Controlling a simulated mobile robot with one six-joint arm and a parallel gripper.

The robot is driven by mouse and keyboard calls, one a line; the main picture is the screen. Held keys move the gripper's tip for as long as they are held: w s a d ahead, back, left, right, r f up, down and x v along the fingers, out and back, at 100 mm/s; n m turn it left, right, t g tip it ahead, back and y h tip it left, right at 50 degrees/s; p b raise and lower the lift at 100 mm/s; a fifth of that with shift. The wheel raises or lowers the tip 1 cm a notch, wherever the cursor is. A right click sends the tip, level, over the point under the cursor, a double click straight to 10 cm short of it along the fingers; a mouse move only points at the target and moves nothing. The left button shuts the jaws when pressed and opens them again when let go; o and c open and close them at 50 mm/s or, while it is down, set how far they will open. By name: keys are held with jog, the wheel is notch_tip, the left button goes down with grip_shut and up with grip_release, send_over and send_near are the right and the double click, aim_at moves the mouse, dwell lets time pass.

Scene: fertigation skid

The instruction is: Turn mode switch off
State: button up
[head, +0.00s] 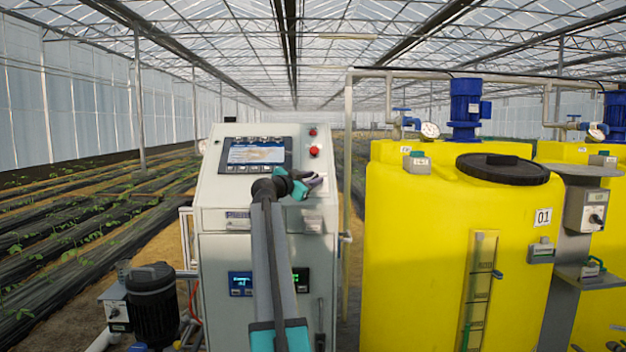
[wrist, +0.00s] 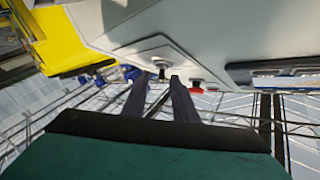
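The mode switch appears in the wrist view as a small dark knob (wrist: 161,66) on a pale plate on the sloped face of the grey control cabinet (head: 222,215). In the head view my arm and gripper cover the place around it. My gripper (head: 313,182) is at the right part of that face, below the red button. In the wrist view my gripper's (wrist: 159,80) two dark fingers are apart, with a gap between them. The knob lies just beyond the gap, in line with it. I cannot tell whether the fingers touch it.
A red button (head: 314,152) and a red light (head: 312,132) sit above my gripper, with a touchscreen (head: 256,153) to the left. Lower displays (head: 240,284) are on the cabinet front. A yellow tank (head: 420,230) stands close right; a black pump (head: 153,300) stands low left.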

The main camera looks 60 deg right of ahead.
jog(key=shift+d, duration=0.35)
grip_shut()
jog(key=shift+a+f, duration=0.1)
jog(key=shift+a, duration=0.4)
jog(key=shift+d, duration=0.35)
